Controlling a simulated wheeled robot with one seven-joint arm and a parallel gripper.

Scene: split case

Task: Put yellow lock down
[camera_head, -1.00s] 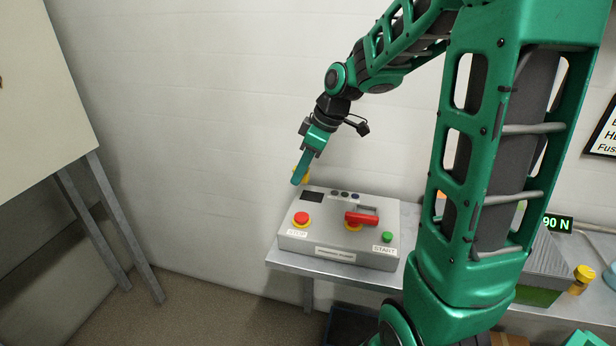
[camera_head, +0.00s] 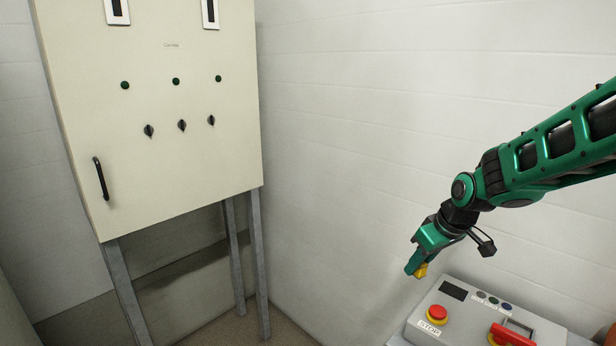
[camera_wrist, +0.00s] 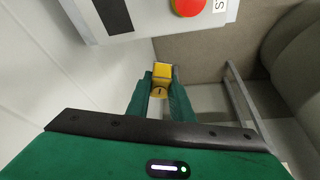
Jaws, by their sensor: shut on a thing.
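My gripper (camera_head: 416,268) is shut on the yellow lock (camera_head: 421,270). In the head view the lock shows as a small yellow piece at the fingertips, partly hidden by the green fingers. It hangs in the air beside the far left corner of the grey control box. In the wrist view my gripper (camera_wrist: 160,90) has the yellow lock (camera_wrist: 162,71) between its two green fingertips. No surface touches the lock in either view.
The grey control box (camera_head: 463,318) has a red STOP button (camera_head: 437,314) and a red handle (camera_head: 510,336). A cream cabinet (camera_head: 170,190) with a black door handle (camera_head: 101,178) stands on grey legs at the left. Open air separates it from my gripper.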

